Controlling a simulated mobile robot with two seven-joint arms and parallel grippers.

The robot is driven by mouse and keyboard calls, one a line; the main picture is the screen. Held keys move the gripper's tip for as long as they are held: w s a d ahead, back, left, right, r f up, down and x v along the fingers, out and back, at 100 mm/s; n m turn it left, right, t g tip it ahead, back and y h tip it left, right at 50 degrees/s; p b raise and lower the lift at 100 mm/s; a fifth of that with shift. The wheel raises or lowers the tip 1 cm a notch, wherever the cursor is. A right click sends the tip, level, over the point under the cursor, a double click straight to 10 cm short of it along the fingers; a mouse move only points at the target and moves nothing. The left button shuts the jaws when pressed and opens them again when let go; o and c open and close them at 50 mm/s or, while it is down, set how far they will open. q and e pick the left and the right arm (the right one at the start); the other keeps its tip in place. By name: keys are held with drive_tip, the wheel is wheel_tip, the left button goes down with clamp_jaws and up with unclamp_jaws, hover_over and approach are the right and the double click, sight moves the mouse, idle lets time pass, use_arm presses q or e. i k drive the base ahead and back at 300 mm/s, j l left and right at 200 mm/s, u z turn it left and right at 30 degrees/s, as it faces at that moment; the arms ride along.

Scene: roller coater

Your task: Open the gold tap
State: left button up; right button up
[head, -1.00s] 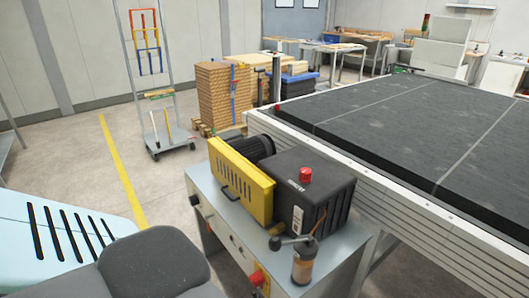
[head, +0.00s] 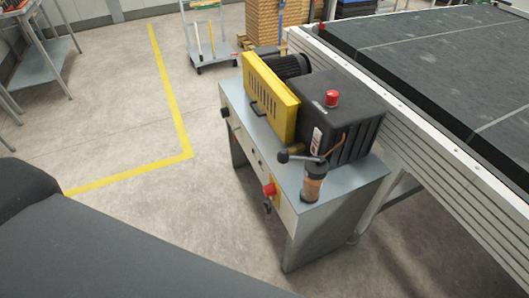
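I cannot clearly make out a gold tap. A small gold-coloured part (head: 295,149) shows on the grey bench (head: 352,181), below the yellow guard (head: 268,91), partly hidden by a dark lever with a round end (head: 298,157). The lever meets the top of a small cylinder with a clear, brownish body (head: 314,184) at the bench's front corner. I cannot tell whether the gold part is the tap. A black pump box (head: 340,113) with a red cap (head: 331,98) stands behind. Neither gripper is in view.
A red and yellow switch (head: 270,189) is on the bench front. A large black-topped machine bed (head: 430,60) blocks the right. A trolley (head: 212,50) and stacked boards (head: 275,18) stand behind. Floor (head: 170,235) left of the bench is clear.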

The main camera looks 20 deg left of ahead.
sight(292, 150)
drive_tip(key=l+u, duration=0.8)
drive_tip(key=i+l+u, duration=0.1)
drive_tip(key=i+l, duration=0.3)
